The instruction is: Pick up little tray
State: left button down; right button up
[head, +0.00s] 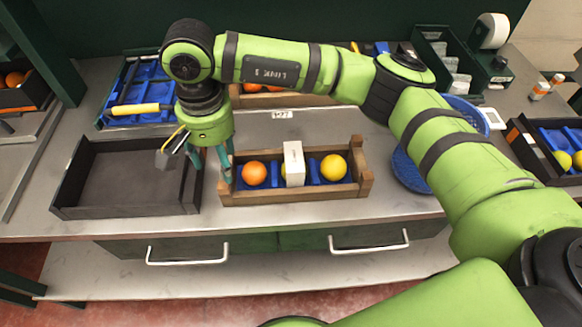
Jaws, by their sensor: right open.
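A little wooden tray (305,194) with a blue insert stands on the grey bench in the middle. It holds an orange fruit (253,173) at left, a yellow-orange fruit (333,167) at right, and an upright white block (294,163) that partly hides another yellow fruit. My right gripper (211,167) points down at the tray's left end, with its teal fingers apart and nothing seen between them. One finger is close to the tray's left end; I cannot tell whether it touches. My left gripper is not in view.
A black open box (125,211) stands empty left of the tray. A blue basket (408,172) stands right of the tray.

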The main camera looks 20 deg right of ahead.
jog(key=shift+w+d, duration=0.2)
jog(key=shift+d, duration=0.2)
jog(key=shift+f+p, duration=0.35)
jog(key=shift+p, duration=0.05)
jog(key=f+p, duration=0.2)
jog(key=f, duration=0.1)
jog(key=f+p, duration=0.1)
jog(key=f, duration=0.1)
jog(key=shift+w+d+f, duration=0.15)
jog(key=shift+w+d, duration=0.2)
jog(key=shift+f, duration=0.35)
grip_shut()
